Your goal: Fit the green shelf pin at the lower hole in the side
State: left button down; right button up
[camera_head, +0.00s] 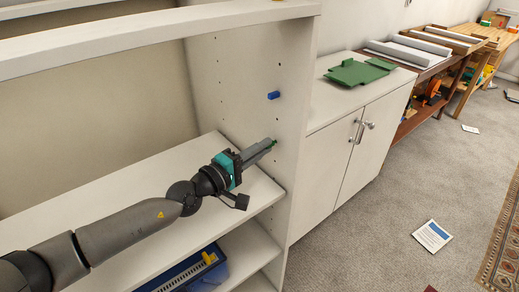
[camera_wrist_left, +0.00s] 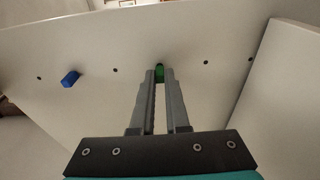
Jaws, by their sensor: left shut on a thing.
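The green shelf pin (camera_wrist_left: 159,72) is between the fingertips of my left gripper (camera_wrist_left: 160,76) in the left wrist view. In the head view my left gripper (camera_head: 270,146) is shut on the pin (camera_head: 274,142), close against the bookcase's right side panel (camera_head: 288,120). The pin's far end meets the panel at a dark spot; I cannot tell whether it is in a hole. A blue pin (camera_head: 273,95) sticks out of the panel higher up and also shows at the left in the wrist view (camera_wrist_left: 70,78). My right gripper is not in view.
Dark holes run along the panel in the wrist view. A shelf board (camera_head: 150,222) lies beneath my left arm, and a blue crate (camera_head: 196,268) stands below it. A white cabinet (camera_head: 345,142) with green pieces (camera_head: 355,73) on top stands to the right.

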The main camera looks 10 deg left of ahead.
pick_arm(q)
jog(key=shift+w+d, duration=0.2)
jog(key=shift+w, duration=0.05)
jog(key=c, duration=0.8)
grip_release()
jog(key=shift+c, duration=0.2)
jog(key=shift+s, duration=0.1)
jog(key=v, duration=1.5)
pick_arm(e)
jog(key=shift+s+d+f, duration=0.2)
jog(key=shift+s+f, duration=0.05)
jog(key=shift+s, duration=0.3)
pick_arm(q)
jog(key=shift+s+f, duration=0.1)
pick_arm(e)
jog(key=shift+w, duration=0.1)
